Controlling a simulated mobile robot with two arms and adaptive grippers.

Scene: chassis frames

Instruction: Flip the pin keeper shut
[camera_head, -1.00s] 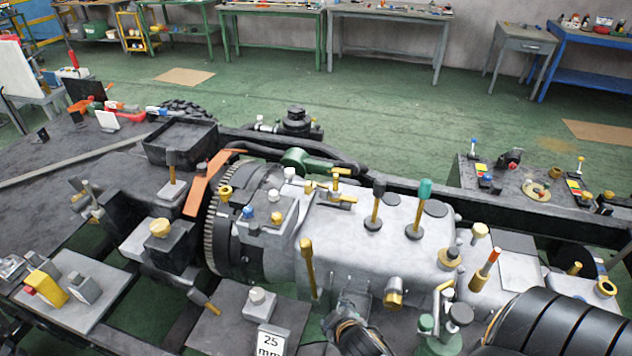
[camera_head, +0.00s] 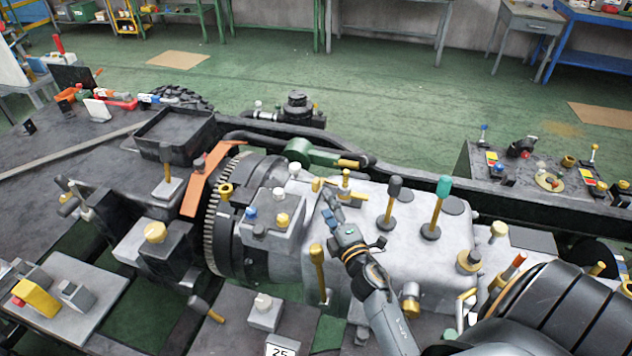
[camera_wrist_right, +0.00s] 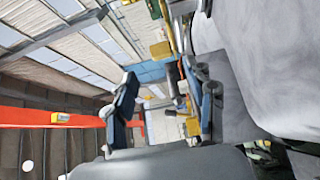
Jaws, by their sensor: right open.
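Small brass fittings stand on top of the grey gearbox housing (camera_head: 400,250) in the head view. They include an upright brass pin with a crosspiece (camera_head: 346,188) and a small brass piece (camera_head: 317,184) to its left. The keeper is too small to tell apart from these fittings or to judge its angle. My right gripper (camera_head: 330,205) is just in front of them, pointing away. It partly hides their base, and I cannot tell whether it touches them. In the right wrist view its two dark fingers (camera_wrist_right: 165,105) are apart, with yellow fittings (camera_wrist_right: 190,122) seen near the right finger. My left gripper is out of view.
A brass-topped lever (camera_head: 318,268) stands left of my right forearm. A black-knobbed lever (camera_head: 391,200) and a green-knobbed lever (camera_head: 437,205) rise to the right. A green handle (camera_head: 310,153) lies behind. A ribbed black cylinder (camera_head: 565,320) fills the lower right.

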